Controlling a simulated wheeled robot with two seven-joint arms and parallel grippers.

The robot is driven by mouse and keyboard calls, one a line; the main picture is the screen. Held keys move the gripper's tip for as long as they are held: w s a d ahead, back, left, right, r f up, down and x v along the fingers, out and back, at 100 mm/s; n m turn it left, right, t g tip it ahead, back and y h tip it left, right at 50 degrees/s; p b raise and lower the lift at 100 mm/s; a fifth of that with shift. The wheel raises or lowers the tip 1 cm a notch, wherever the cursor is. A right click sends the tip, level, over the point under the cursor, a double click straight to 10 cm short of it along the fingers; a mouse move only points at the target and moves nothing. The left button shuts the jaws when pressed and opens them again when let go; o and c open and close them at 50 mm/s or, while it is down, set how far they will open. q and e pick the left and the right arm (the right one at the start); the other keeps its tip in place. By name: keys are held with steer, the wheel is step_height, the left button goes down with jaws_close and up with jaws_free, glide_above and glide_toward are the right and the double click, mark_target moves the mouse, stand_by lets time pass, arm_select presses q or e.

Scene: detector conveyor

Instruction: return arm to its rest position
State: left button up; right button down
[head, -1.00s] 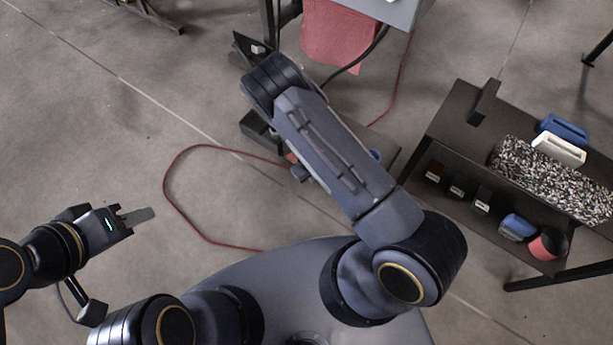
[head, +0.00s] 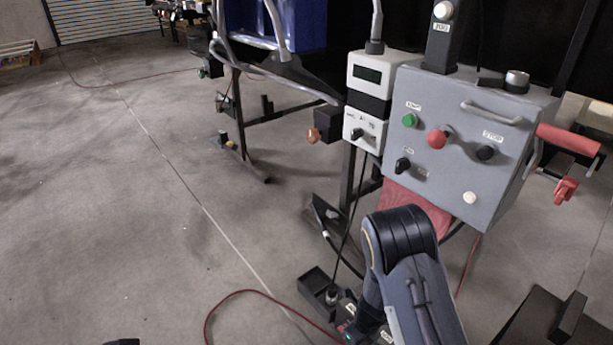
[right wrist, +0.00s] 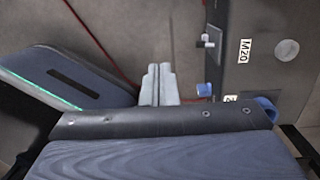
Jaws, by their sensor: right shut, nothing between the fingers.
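My right arm (head: 408,255) rises from the bottom of the head view, its bent dark joint below the grey control box. In the right wrist view my right gripper (right wrist: 159,82) has its two pale fingers together, with nothing between them. In the head view the right gripper's fingers cannot be made out near the bottom edge. Only a small dark piece, perhaps of my left arm, shows at the bottom left edge of the head view; the left fingers are out of the picture.
The grey control box (head: 460,150) with buttons and a red emergency knob stands just beyond my right arm. A red cloth (head: 425,203) hangs beneath it. A red cable (head: 245,293) lies on the floor. A dark table (head: 545,325) is at bottom right.

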steer(key=s+d+r+n+t+y, duration=0.1)
steer(key=s+r+n+y, duration=0.15)
steer(key=r+n, duration=0.75)
steer(key=s+r+n+t+y, duration=0.1)
steer(key=s+r+n+y, duration=0.15)
steer(key=r, duration=1.45)
steer(key=s+d+r+n+t+h, duration=0.1)
steer(key=s+d+r+n+t, duration=0.2)
steer(key=s+n, duration=0.45)
steer(key=s+d+r+n+h, duration=0.2)
steer(key=s+r+n, duration=0.3)
steer(key=s+n, duration=0.3)
step_height(320, 180, up, 30)
steer(key=m+p, duration=0.1)
steer(key=p, duration=2.8)
steer(key=shift+s+d+p, duration=0.15)
steer(key=shift+s+p, duration=0.2)
steer(key=shift+s, duration=0.1)
